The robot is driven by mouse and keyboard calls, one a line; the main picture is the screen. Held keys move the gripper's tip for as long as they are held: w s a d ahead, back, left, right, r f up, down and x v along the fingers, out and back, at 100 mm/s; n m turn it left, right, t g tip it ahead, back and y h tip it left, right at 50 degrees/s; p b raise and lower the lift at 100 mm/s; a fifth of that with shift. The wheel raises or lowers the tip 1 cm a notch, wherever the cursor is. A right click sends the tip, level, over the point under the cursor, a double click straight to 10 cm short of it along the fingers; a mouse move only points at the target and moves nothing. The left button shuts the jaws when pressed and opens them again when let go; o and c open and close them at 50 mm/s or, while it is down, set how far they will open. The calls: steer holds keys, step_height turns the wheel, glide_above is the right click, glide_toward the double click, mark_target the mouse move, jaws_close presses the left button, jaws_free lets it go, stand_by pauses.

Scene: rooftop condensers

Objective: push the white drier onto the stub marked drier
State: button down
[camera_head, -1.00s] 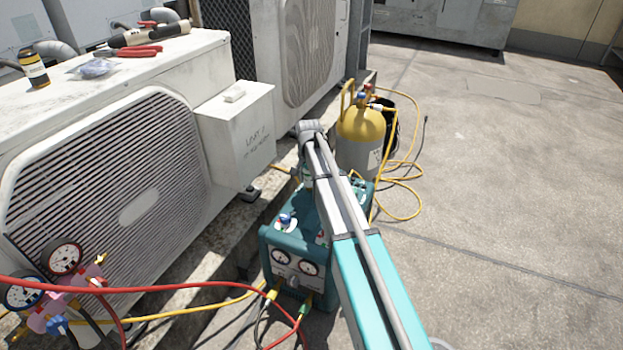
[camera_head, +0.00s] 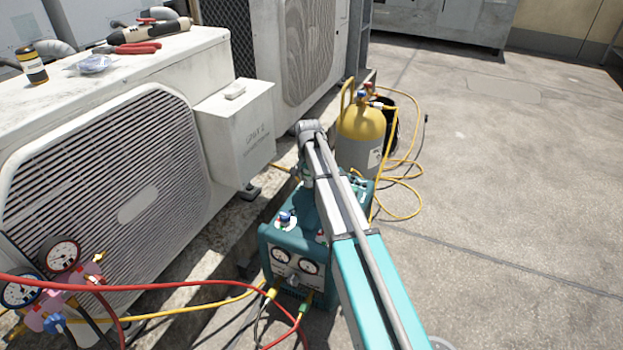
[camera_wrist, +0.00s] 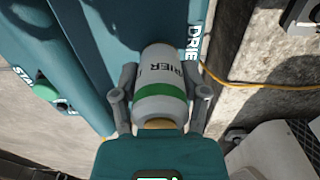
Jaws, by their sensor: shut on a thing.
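The white drier (camera_wrist: 158,75), a cylinder with a green band and the printed word "DRIER", shows in the wrist view. My gripper (camera_wrist: 160,98) is shut on it, with one finger on each side. The drier's far end is close to the teal recovery machine (camera_wrist: 97,45), beside the white "DRIER" lettering (camera_wrist: 194,40) on its casing. The stub itself is hidden, and I cannot tell whether the drier touches it.
A yellow cylinder (camera_head: 361,128) with yellow hoses stands behind the machine. White condensers (camera_head: 115,170) stand to the left, and a gauge manifold (camera_head: 50,285) with red and yellow hoses is at lower left. The concrete at right is clear.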

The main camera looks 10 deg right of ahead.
jaws_free()
stand_by(0.5)
steer(key=shift+r+p, duration=3.75)
